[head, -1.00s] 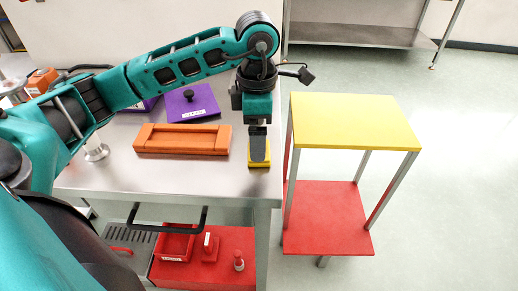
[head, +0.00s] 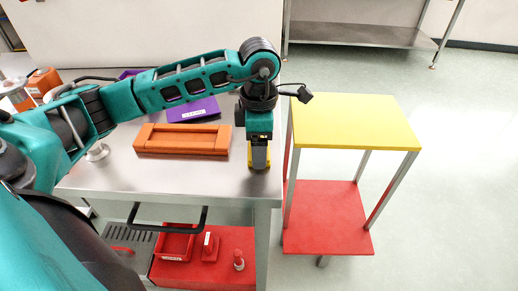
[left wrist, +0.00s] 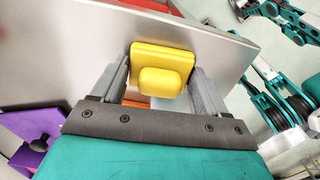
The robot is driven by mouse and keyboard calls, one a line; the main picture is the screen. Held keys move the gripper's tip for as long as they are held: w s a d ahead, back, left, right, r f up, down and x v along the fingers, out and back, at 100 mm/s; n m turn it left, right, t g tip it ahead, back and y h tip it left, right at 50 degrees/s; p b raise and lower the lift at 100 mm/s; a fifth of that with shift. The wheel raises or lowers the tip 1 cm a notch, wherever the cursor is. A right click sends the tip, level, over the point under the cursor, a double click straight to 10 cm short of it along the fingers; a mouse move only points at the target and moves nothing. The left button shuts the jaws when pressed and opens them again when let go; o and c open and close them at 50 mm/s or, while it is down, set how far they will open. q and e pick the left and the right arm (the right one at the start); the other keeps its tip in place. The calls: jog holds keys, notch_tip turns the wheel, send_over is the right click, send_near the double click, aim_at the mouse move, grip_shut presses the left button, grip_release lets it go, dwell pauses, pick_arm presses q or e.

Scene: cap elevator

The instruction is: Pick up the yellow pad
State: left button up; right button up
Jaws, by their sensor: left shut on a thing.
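The yellow pad (left wrist: 162,68) is a small block with a raised rounded knob, between the two grey fingers of my left gripper (left wrist: 160,92) in the left wrist view. The fingers are shut on it. In the head view my left gripper (head: 259,158) points straight down at the right end of the steel table (head: 180,182). Only slivers of yellow show around its fingers there, and I cannot tell whether the pad touches the table. My right gripper is not in view.
An orange tray (head: 182,152) lies left of the gripper, with a purple block (head: 192,116) behind it. A stand with a yellow top (head: 355,122) and red lower shelf (head: 328,222) is to the right. Red items (head: 210,247) sit below the table.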

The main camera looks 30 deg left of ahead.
pick_arm(q)
jog(key=shift+c, duration=1.3)
jog(key=shift+r, duration=0.1)
notch_tip(320, 180, up, 20)
jog(key=p, duration=0.2)
jog(key=shift+p, duration=0.4)
jog(key=o, duration=0.5)
jog(key=c, duration=0.4)
jog(key=shift+a, duration=0.1)
